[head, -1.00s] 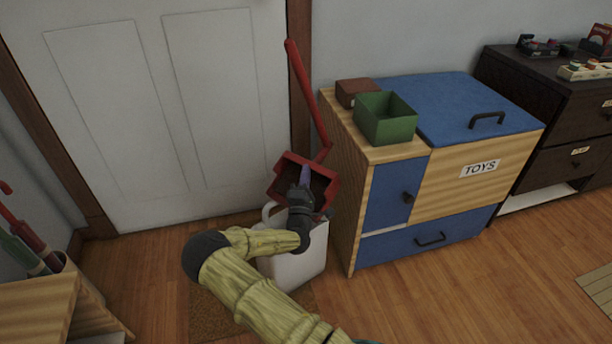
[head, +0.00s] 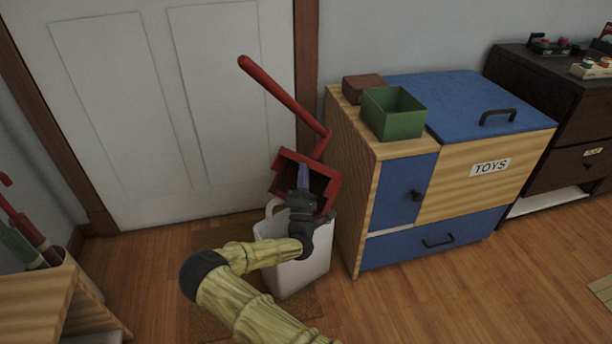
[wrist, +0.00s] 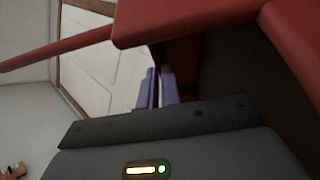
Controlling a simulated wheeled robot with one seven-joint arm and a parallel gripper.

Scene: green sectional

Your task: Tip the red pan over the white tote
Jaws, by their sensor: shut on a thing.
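The red pan (head: 333,187) has a square scoop and a long red handle (head: 285,97) that slants up to the left. My gripper (head: 303,176) is shut on the pan, its purple fingers at the scoop. In the wrist view the fingers (wrist: 156,88) are close together beside the red pan wall (wrist: 180,22); the exact grip point is hard to see. The white tote (head: 309,262) stands on the floor directly below the pan, partly hidden by my arm. The pan is tilted above the tote's opening. I cannot see whether anything lies inside the pan or the tote.
A wood and blue toy chest (head: 440,190) stands close on the right, with a green open box (head: 393,113) and a brown block (head: 363,88) on top. A white door (head: 150,120) is behind. A wooden stand (head: 45,305) is at the left.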

